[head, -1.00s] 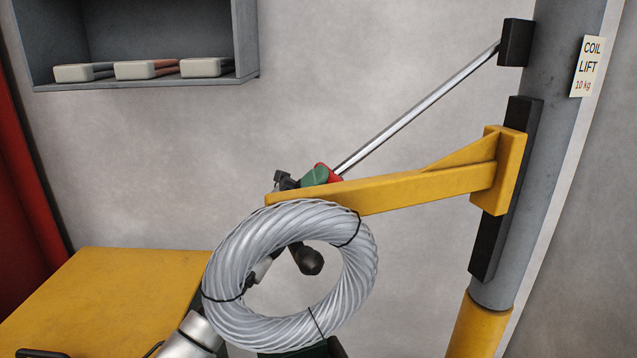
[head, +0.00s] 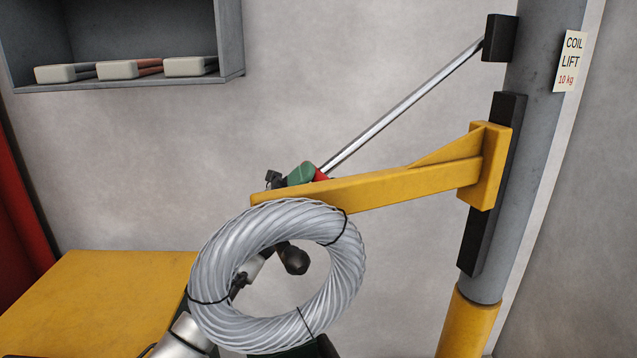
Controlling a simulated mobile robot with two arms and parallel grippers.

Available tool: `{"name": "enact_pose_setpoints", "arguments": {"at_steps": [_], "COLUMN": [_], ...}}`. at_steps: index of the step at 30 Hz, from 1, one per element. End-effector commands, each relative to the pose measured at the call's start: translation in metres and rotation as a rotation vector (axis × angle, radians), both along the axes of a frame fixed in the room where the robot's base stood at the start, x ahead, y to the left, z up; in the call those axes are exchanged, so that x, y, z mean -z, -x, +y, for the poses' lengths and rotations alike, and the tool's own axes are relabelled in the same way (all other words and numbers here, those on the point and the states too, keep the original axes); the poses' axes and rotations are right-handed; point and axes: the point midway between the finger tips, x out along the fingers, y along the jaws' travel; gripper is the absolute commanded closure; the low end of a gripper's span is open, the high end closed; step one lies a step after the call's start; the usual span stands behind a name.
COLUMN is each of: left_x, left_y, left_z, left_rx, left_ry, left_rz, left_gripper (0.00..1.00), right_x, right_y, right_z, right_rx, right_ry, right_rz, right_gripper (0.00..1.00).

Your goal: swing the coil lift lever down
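The coil lift lever (head: 400,112) is a bright metal rod. It slopes down and left from a black block (head: 499,38) on the grey column to a red grip (head: 321,175). My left gripper (head: 301,174), dark with a green part, is right at the red grip, behind the yellow lift arm (head: 375,190). Its fingers are mostly hidden, so I cannot tell whether they are closed on the grip. A grey wire coil (head: 215,255) is at the left end of the yellow arm, in front of my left arm. My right gripper does not show.
The grey column (head: 540,110) carries a white "COIL LIFT 10 kg" label (head: 569,62). A yellow surface (head: 95,300) is at lower left. A grey wall shelf (head: 229,45) holds pale-ended items. The wall between shelf and lever is clear.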

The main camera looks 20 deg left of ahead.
Motion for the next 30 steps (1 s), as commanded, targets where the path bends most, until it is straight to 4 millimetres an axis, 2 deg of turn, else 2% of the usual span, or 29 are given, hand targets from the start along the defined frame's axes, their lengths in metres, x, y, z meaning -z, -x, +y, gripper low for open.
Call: {"name": "enact_pose_setpoints", "arguments": {"at_steps": [4, 12, 18, 30], "left_x": [0.011, 0.052, 0.073, 0.079], "left_y": [0.0, 0.002, 0.003, 0.004], "left_z": [0.01, 0.046, 0.065, 0.071], "left_rx": [-0.002, -0.001, 0.001, 0.003], "left_ry": [0.0, -0.001, -0.002, -0.001], "left_rz": [0.004, 0.004, 0.002, 0.0], "left_gripper": [0.49, 0.49, 0.49, 0.49], "right_x": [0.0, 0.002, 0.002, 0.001], "right_y": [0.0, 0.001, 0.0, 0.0], "right_z": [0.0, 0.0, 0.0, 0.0], "right_rx": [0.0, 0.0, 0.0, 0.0], "right_ry": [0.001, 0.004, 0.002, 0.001], "right_rz": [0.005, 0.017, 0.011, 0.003], "right_gripper": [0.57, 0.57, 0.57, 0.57]}}
